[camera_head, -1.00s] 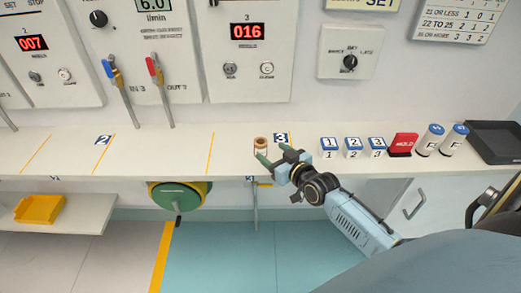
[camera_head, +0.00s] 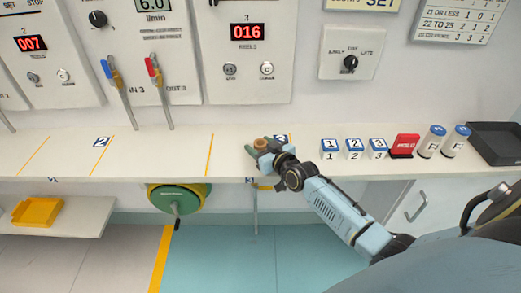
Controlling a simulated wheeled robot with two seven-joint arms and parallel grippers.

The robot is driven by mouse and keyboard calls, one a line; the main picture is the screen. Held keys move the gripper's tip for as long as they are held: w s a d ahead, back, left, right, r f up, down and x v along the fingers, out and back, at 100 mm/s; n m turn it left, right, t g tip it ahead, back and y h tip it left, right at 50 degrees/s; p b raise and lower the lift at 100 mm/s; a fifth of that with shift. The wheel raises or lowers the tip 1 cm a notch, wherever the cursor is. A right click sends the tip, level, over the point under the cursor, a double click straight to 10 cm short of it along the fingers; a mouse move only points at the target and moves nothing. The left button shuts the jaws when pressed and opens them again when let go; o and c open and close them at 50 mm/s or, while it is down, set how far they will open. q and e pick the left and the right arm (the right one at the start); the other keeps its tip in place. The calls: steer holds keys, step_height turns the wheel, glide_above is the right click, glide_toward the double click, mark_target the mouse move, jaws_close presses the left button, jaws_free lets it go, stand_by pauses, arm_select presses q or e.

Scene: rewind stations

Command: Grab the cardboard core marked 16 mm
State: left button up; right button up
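The cardboard core (camera_head: 260,143) is a small brown ring standing on the white shelf near the blue 3 label. Its lower part is hidden by my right gripper, and no size marking is readable on it. My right gripper (camera_head: 263,149) is at the core, with its green fingertips close around it. Whether the fingers press on the core or stand slightly apart from it is too small to tell. My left gripper is not in view.
The shelf left of the core is clear.

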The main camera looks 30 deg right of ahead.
steer(key=c, duration=0.8)
steer(key=shift+o, duration=0.2)
steer(key=shift+r, duration=0.1)
